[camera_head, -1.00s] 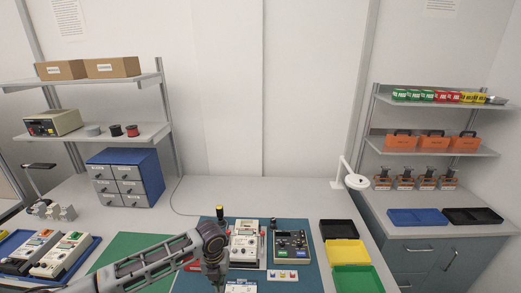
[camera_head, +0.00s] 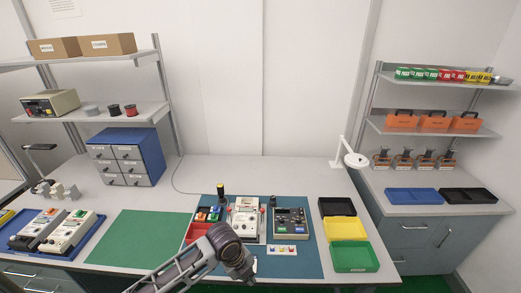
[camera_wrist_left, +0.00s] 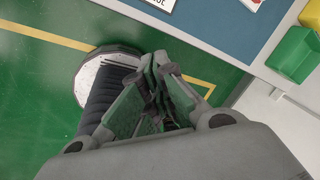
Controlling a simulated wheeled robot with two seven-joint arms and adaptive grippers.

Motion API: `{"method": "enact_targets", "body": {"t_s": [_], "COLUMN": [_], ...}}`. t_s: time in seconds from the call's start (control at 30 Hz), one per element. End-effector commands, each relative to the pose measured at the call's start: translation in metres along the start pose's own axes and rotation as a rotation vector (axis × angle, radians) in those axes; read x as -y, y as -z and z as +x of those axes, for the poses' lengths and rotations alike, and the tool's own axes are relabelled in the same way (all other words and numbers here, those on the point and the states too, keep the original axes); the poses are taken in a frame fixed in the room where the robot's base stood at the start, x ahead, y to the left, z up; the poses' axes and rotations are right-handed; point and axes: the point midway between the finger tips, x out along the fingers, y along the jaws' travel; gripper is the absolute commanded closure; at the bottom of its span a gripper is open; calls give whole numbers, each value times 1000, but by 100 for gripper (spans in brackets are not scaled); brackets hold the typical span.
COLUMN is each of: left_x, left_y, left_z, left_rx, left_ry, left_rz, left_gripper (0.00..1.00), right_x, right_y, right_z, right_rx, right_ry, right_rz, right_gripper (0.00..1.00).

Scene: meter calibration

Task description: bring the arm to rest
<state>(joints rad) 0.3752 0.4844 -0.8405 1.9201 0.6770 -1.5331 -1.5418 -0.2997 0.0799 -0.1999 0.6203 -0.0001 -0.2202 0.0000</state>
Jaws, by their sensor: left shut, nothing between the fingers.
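My left arm comes in from the bottom left in the head view. Its wrist (camera_head: 232,252) is in front of the near edge of the blue mat (camera_head: 312,262). The left gripper (camera_wrist_left: 160,72) shows in the left wrist view, shut and empty, pointing over the green floor past the bench edge. In the head view its fingers are hidden or cut off. A meter (camera_head: 247,218) stands on the mat behind the wrist, with a second dark instrument (camera_head: 290,222) to its right. My right gripper is not in view.
Black, yellow (camera_head: 346,228) and green bins stand right of the mat. A green mat (camera_head: 140,238) lies left, beside a blue tray (camera_head: 88,240) holding meters. A lamp (camera_head: 352,158) stands at the back right. In the wrist view, my round base (camera_wrist_left: 92,75) is close beside the gripper.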

Motion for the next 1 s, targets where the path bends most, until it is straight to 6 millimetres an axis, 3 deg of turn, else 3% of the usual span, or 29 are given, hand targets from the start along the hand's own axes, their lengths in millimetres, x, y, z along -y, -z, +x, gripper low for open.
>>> {"method": "enact_targets", "body": {"t_s": [0.43,0.77,1.0], "left_x": [-6,-27,-53], "left_y": [28,28,22], "left_z": [-15,-29,-39], "left_rx": [-21,-24,-13], "left_ry": [110,172,205], "left_rz": [-484,-884,-1190], "left_gripper": [100,100,100], "right_x": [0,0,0], "right_y": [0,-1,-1], "right_z": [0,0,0], "right_rx": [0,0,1], "right_ry": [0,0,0], "right_rz": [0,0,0], "right_gripper": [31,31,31]}}
